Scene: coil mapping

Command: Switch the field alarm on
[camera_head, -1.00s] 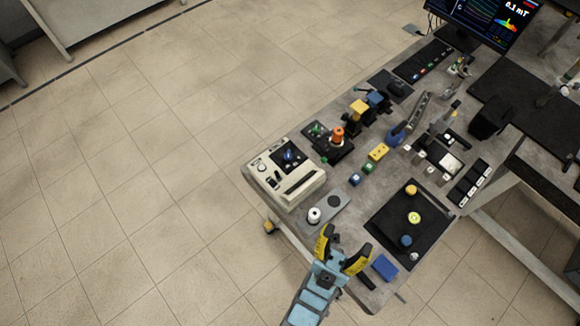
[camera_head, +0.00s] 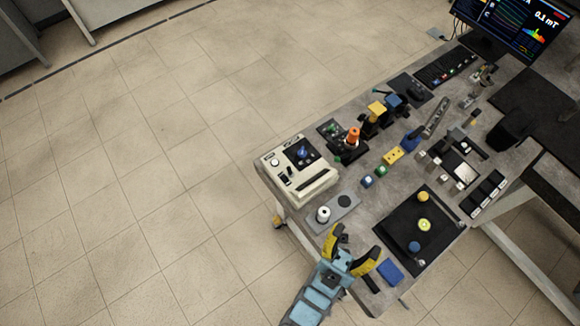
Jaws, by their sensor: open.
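No thing in view is readably labelled as the field alarm. A beige instrument box (camera_head: 284,186) with a dark panel, a blue knob, a round white dial and small dark switches sits at the table's left corner. An orange-topped device (camera_head: 353,136) stands on a dark base behind it; whether either is the alarm I cannot tell. My gripper (camera_head: 356,240), with yellow fingers, is open and empty at the table's near edge. It is in front of a grey plate (camera_head: 346,200) with a white spool (camera_head: 323,214), and to the right of and nearer than the beige box.
A black mat (camera_head: 397,233) with yellow and blue round pieces lies right of my gripper, with a blue block (camera_head: 390,272) near it. Small coloured blocks, a yellow piece (camera_head: 394,155) and a monitor (camera_head: 513,27) stand farther back. Floor at left is clear.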

